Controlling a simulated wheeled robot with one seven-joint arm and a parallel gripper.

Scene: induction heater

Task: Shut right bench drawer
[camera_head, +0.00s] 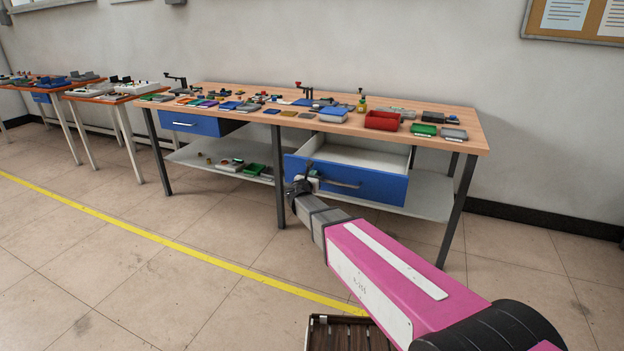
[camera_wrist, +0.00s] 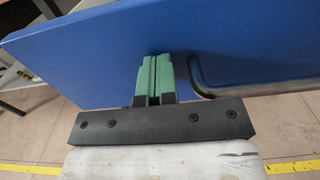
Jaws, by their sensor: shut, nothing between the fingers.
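The right bench drawer (camera_head: 375,184) has a blue front and a pale inside, and it stands pulled out under the right part of the wooden bench (camera_head: 455,137). Its grey bar handle (camera_head: 342,184) is on the front face. My gripper (camera_head: 309,169) is at the left part of the drawer front, left of the handle. In the wrist view, the green fingertips (camera_wrist: 154,75) are together with nothing between them, close against the blue front (camera_wrist: 230,45). The handle (camera_wrist: 250,88) lies to their right. I cannot tell whether the fingertips touch the front.
The left bench drawer (camera_head: 195,123) looks shut. Trays, including a red bin (camera_head: 382,120), and tools cover the bench top. A lower shelf (camera_head: 215,160) holds small parts. Bench legs (camera_head: 278,178) stand near my gripper. The floor in front is open, with a yellow line (camera_head: 150,234).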

